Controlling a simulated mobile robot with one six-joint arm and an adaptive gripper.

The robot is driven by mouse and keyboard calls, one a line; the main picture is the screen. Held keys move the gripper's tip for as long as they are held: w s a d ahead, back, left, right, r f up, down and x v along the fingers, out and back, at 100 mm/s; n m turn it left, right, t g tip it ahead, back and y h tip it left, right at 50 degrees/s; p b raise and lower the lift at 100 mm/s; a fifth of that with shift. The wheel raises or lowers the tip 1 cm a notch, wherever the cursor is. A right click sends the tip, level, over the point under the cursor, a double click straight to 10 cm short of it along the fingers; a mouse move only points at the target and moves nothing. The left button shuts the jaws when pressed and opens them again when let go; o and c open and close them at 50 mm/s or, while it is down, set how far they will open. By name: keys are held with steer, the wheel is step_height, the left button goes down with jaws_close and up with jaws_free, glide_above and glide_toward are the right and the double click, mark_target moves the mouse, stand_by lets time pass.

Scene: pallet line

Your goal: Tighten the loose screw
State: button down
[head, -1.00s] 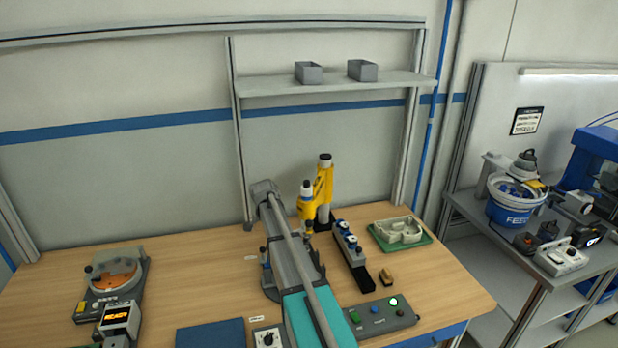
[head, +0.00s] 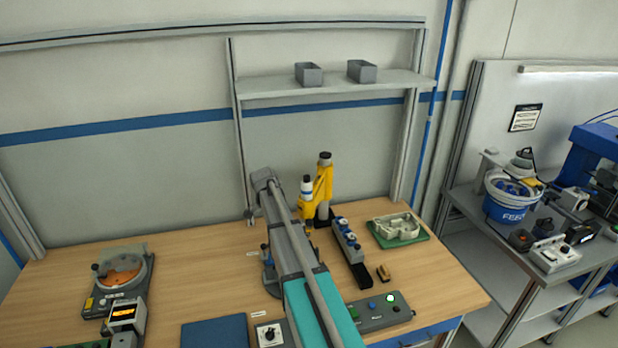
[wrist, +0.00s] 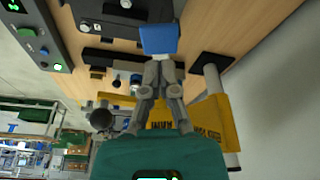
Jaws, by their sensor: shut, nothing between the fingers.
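No loose screw can be made out in either view. My gripper (wrist: 158,66) is closed and empty in the wrist view, its fingertips at the lower edge of a blue block (wrist: 158,39). I cannot tell whether they touch it. A grey body lies beyond the block. In the head view my arm covers my gripper and much of the work area. A yellow tool on a stand (head: 323,184) stands upright behind my arm; its yellow body (wrist: 200,122) with dark lettering shows below my fingers in the wrist view.
A black rack with knobs (head: 347,245) and a green tray (head: 400,241) stand right of my arm. A control box (head: 380,312) with a lit green button is at the front. A round orange fixture (head: 122,270) is at the left.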

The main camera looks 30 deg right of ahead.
steer(key=shift+p+v, duration=0.6)
steer(key=shift+v, duration=0.2)
steer(key=shift+d, duration=0.2)
steer(key=shift+s+a+f, duration=0.2)
steer(key=shift+s+a, duration=0.05)
steer(key=shift+a, duration=0.1)
steer(key=s+a+f+n+y+b, duration=0.1)
steer(key=s+a+f+n+b, duration=0.3)
steer(key=s+a+n, duration=0.5)
steer(key=s+a+f+n+y+b, duration=0.1)
steer(key=s+a+f+n+b, duration=0.4)
steer(key=s+a+n, duration=0.3)
steer(key=s+a, duration=0.4)
steer(key=s, duration=0.4)
steer(key=shift+a+n+y, duration=0.15)
steer(key=shift+n+y, duration=0.25)
steer(key=c, duration=1.3)
jaws_free()
steer(key=shift+s+f, duration=0.1)
steer(key=shift+f, duration=0.05)
steer(key=shift+c, duration=0.2)
